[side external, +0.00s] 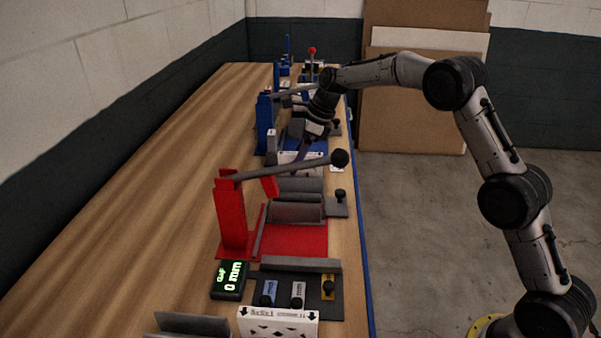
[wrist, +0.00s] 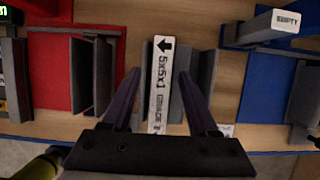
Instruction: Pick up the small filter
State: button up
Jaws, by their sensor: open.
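A thin white filter marked "5x5x1" with a black arrow (wrist: 160,104) stands edge-up in the middle of the wrist view. My gripper (wrist: 160,75) is open, with one dark finger on each side of this filter and gaps between. In the side external view my gripper (side external: 304,149) is low over the table beyond the red press, and a white filter edge (side external: 286,157) shows below it. Another white filter with black arrows and a similar label (side external: 278,323) stands at the near edge of the side external view.
Grey upright plates (wrist: 207,85) flank the filter. A red press with a long lever (side external: 231,215) stands nearer, blue stations (side external: 264,123) farther back. A display (side external: 229,279) reads "0 mm".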

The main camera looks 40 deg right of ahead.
jog(key=shift+f, duration=0.2)
dwell(0.4)
grip_shut()
